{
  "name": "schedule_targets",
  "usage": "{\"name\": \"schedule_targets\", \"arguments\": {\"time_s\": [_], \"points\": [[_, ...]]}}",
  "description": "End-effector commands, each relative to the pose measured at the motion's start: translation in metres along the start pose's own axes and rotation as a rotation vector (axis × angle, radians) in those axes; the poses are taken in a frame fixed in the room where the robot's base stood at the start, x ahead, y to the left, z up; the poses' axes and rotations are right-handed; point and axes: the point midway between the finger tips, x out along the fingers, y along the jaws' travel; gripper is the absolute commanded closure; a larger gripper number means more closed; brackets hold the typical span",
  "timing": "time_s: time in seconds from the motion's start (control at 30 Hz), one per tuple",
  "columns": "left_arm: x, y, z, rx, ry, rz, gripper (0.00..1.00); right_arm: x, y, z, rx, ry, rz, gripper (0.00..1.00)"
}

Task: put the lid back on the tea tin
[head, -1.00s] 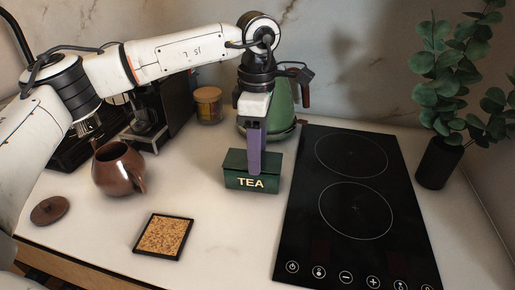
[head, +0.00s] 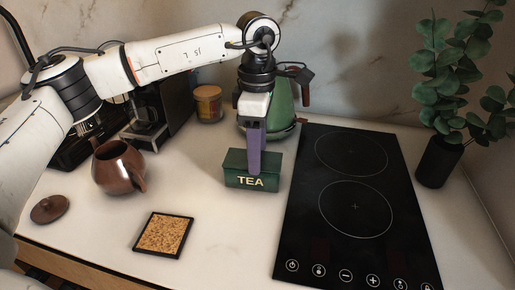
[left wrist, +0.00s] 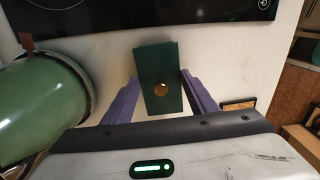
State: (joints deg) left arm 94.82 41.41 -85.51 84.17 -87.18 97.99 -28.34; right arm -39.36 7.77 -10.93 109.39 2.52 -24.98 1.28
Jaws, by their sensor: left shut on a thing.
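The green tea tin (head: 238,182), marked TEA, stands upright on the counter, left of the cooktop. Its green lid (left wrist: 154,62) with a round brass knob (left wrist: 160,90) shows from above in the left wrist view. My left gripper (head: 254,168) points down over the tin, with its purple fingers on either side of the lid. It is shut on the lid, which is at the top of the tin. I see no clear gap between lid and tin, but the near finger covers part of the front edge. My right gripper is not in view.
A green kettle (head: 282,108) stands close behind the tin and a black cooktop (head: 355,165) lies to its right. A brown pot (head: 118,170), a round brown lid (head: 49,209) and a cork trivet (head: 163,235) are to the left. The counter before the tin is clear.

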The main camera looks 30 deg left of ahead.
Motion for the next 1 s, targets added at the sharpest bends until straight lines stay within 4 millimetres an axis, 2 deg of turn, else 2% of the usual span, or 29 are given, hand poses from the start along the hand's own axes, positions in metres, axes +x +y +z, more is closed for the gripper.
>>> {"name": "schedule_targets", "arguments": {"time_s": [0.47, 0.5, 0.6, 0.8, 0.93, 1.0], "points": [[-0.0002, 0.0004, 0.0, 0.0, -0.001, 0.001, 0.7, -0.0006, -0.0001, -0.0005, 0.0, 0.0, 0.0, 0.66], [-0.0002, 0.0003, 0.0, 0.0, -0.001, 0.001, 0.43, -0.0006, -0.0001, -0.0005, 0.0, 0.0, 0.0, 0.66], [-0.0001, 0.0003, 0.0, 0.0, 0.0, 0.001, 0.26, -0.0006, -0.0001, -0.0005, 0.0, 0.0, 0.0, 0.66], [-0.0001, 0.0003, 0.0, 0.0, 0.0, 0.001, 0.26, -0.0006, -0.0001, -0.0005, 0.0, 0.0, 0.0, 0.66], [0.0001, 0.0002, 0.0, 0.0, 0.0, 0.001, 0.07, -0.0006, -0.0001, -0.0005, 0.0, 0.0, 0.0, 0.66], [0.0001, 0.0002, 0.0, 0.0, 0.0, 0.0, 0.07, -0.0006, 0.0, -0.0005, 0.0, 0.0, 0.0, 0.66]]}}
